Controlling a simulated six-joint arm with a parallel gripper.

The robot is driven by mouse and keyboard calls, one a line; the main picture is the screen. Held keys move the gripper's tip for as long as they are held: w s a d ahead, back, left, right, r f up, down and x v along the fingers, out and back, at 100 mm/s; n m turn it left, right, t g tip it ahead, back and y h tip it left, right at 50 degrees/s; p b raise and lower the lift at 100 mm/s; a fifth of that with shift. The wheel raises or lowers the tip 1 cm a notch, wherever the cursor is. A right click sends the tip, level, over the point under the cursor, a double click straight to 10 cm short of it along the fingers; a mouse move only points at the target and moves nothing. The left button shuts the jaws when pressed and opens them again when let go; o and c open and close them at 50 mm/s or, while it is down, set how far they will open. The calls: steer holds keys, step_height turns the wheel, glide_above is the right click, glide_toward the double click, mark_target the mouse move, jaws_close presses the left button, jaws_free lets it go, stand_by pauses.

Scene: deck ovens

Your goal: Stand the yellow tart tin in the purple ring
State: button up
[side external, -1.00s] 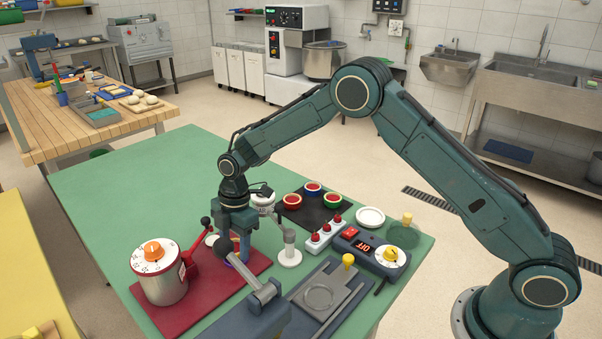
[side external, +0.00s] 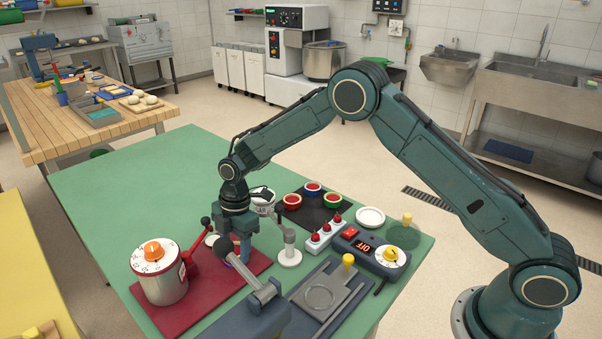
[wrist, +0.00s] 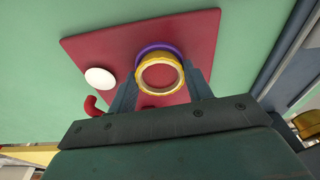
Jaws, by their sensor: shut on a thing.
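My gripper (wrist: 161,88) is shut on the yellow tart tin (wrist: 160,93), a round open ring in the wrist view with a finger on each side. The purple ring (wrist: 157,48) shows as an arc just past the tin's upper edge. The tin overlaps the rest of the ring, and I cannot tell whether it is inside it or above it. In the side view, my gripper (side external: 240,250) is low over the red board (side external: 205,317), and a sliver of the purple ring (side external: 230,261) shows beside the fingers. The tin is mostly hidden there.
A steel pot with an orange knob (side external: 152,250) stands left on the board, with a red lever beside it. A grey lever press (side external: 262,292) is close in front. A white-based post (side external: 289,257) and a switch box (side external: 370,250) stand right. The green table's far left is clear.

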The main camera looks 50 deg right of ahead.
steer(key=o, duration=0.7)
steer(key=shift+r, duration=0.15)
steer(key=r, duration=0.3)
steer(key=d+r, duration=0.1)
steer(key=r, duration=0.6)
steer(key=shift+d+r, duration=0.3)
stand_by(0.5)
stand_by(0.4)
